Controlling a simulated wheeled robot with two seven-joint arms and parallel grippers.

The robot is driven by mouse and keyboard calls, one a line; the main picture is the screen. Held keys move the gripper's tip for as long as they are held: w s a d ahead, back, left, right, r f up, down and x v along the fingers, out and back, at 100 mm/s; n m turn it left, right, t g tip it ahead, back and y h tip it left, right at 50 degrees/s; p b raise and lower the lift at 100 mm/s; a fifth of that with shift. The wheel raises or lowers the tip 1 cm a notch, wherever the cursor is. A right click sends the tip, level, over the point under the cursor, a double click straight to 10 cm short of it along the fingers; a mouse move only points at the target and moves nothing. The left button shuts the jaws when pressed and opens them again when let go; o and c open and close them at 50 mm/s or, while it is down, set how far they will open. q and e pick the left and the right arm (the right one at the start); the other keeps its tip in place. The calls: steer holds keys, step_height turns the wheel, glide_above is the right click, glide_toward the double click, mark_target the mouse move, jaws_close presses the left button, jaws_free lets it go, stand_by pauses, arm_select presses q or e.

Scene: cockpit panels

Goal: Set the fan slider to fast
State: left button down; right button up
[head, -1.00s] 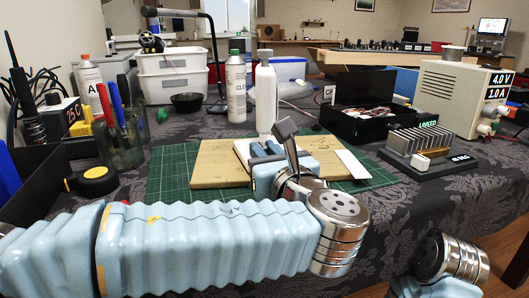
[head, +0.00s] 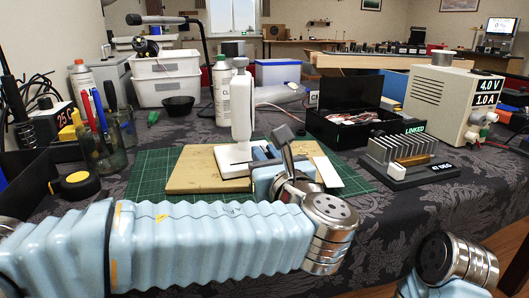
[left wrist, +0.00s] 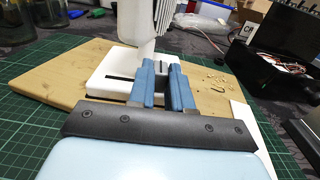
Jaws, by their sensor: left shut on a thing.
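A white upright unit (head: 242,105) stands on a flat white base (head: 232,158) on a wooden board. In the left wrist view the base (left wrist: 108,66) has a dark slot (left wrist: 125,77) running left to right. My left gripper (head: 266,153) is at the right part of this base, with its blue fingers (left wrist: 164,72) pointing away from me. It is shut on the slider knob, which is mostly hidden between the fingers. No speed marks are readable. My right gripper is not in view; only part of my right arm shows at the lower right.
The wooden board (head: 190,175) lies on a green cutting mat (head: 145,180). A bottle (head: 221,90) stands behind the white unit. To the right are an open black box (head: 350,125), a finned heatsink (head: 395,150) reading 47 DEG and a power supply (head: 440,95).

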arm_select(q)
steer(key=shift+w+d, duration=0.2)
steer(key=shift+d, duration=0.45)
steer(key=c, duration=1)
jaws_free()
steer(key=shift+c, duration=0.2)
steer(key=shift+s, duration=0.1)
steer(key=p+v, duration=0.1)
steer(key=v, duration=1.1)
steer(key=shift+s+d, duration=0.2)
steer(key=shift+s, duration=0.1)
steer(key=shift+s+d, duration=0.1)
steer(key=shift+s, duration=0.35)
